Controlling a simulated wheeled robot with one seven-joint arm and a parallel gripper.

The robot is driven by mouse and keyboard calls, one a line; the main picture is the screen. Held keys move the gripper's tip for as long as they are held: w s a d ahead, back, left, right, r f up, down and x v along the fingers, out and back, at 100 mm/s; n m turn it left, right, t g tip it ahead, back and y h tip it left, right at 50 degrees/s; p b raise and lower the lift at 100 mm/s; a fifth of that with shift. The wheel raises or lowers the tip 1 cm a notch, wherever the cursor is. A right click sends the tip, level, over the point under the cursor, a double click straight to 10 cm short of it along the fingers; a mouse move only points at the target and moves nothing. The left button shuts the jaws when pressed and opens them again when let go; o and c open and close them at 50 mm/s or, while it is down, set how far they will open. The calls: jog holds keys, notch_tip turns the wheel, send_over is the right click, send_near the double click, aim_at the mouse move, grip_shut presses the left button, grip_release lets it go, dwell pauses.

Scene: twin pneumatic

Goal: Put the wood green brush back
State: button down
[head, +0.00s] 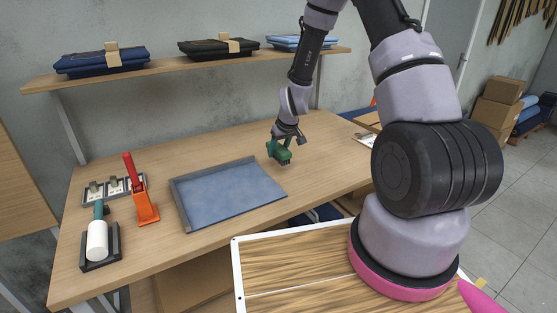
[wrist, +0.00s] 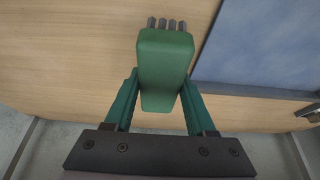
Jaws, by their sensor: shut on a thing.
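My gripper (head: 284,143) is shut on the green brush (head: 279,153), above the back right part of the wooden table (head: 330,165), to the right of the blue mat. In the wrist view the brush is a green block (wrist: 165,65) between my two teal fingers. Several short grey prongs stick out of its far end. I cannot tell whether the brush touches the table.
The blue mat (head: 235,190) has a raised grey edge at left and back. A shelf (head: 170,76) with folded clothes hangs above.

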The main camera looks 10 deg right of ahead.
jog(key=shift+f, duration=1.9)
jog(key=shift+f, duration=0.15)
jog(key=shift+c, duration=1.1)
grip_release()
